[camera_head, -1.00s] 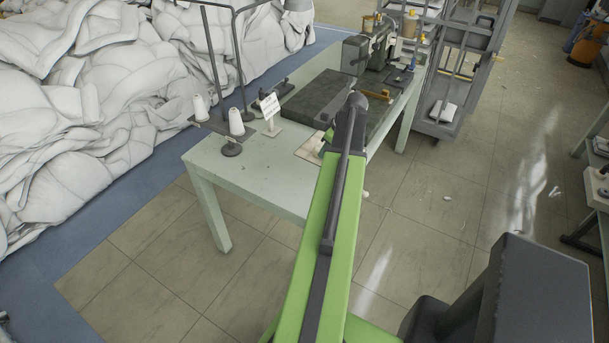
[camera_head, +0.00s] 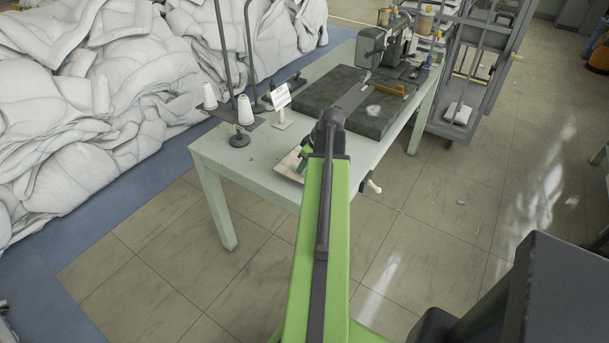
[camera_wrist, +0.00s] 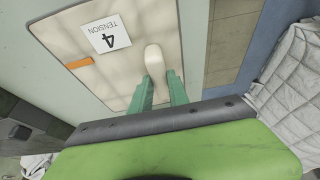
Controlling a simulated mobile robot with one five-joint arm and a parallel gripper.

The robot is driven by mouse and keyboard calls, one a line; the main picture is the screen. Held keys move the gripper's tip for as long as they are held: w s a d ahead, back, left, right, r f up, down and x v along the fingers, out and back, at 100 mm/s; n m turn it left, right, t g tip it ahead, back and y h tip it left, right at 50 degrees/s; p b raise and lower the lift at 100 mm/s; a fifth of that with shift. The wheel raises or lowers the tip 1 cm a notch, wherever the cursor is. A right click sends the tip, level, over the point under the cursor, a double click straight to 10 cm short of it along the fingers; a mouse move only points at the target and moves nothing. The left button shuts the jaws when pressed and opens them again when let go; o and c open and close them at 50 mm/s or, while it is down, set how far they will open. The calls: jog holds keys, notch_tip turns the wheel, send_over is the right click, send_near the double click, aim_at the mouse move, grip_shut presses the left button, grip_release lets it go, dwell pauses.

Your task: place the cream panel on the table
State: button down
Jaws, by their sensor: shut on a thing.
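The cream panel (camera_wrist: 105,60) fills the upper left of the wrist view, with a white "4 TENSION" label and an orange strip on it. It also shows as a pale patch (camera_head: 291,161) by the table's near corner in the head view, partly hidden by my arm. My gripper's green fingers (camera_wrist: 160,80) are shut on a cream oblong grip that stands up from the panel. The pale green table (camera_head: 240,165) is under the panel. I cannot tell whether the panel touches the tabletop or is just above it.
A thread stand with white cones (camera_head: 244,110), a small sign (camera_head: 280,98) and a dark green block (camera_head: 355,105) stand on the table. A sewing machine (camera_head: 390,48) is farther back. White duvet heaps (camera_head: 90,110) lie left. A grey rack (camera_head: 470,85) stands behind.

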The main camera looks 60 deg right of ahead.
notch_tip(320, 180, down, 4)
jog(key=b, duration=0.2)
jog(key=shift+r+b, duration=0.15)
jog(key=shift+b, duration=0.2)
jog(key=shift+r, duration=0.15)
jog(key=c, duration=1.3)
grip_release()
jog(key=shift+o, duration=0.2)
jog(key=shift+r+p, duration=0.3)
jog(key=shift+p, duration=0.15)
jog(key=p+v, duration=1)
jog(key=v, duration=0.1)
jog(key=shift+s+r, duration=0.15)
jog(key=shift+s, duration=0.1)
